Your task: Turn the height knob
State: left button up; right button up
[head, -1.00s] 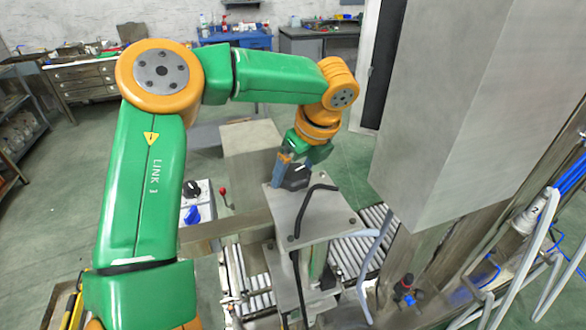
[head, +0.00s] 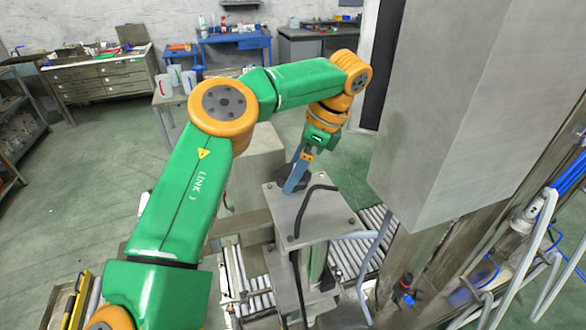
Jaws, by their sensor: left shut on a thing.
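The height knob (head: 305,179) is a dark knob on top of the grey metal plate (head: 305,214) of the machine head, near its far edge. It is mostly hidden behind the blue fingers of my left gripper (head: 292,184). My left gripper reaches down from above and is shut on the knob, with its fingertips close above the plate. My right gripper is not in view.
A large grey box-shaped column (head: 445,110) stands close to the right of the plate. A roller conveyor (head: 352,255) runs below. A black cable (head: 300,215) arches over the plate. A table with white mugs (head: 164,85) stands at the back left.

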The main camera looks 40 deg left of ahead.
pick_arm(q)
jog(key=shift+w+r, duration=0.1)
jog(key=shift+r, duration=0.05)
dwell(0.4)
jog(key=o, duration=1.1)
jog(key=shift+d, duration=0.15)
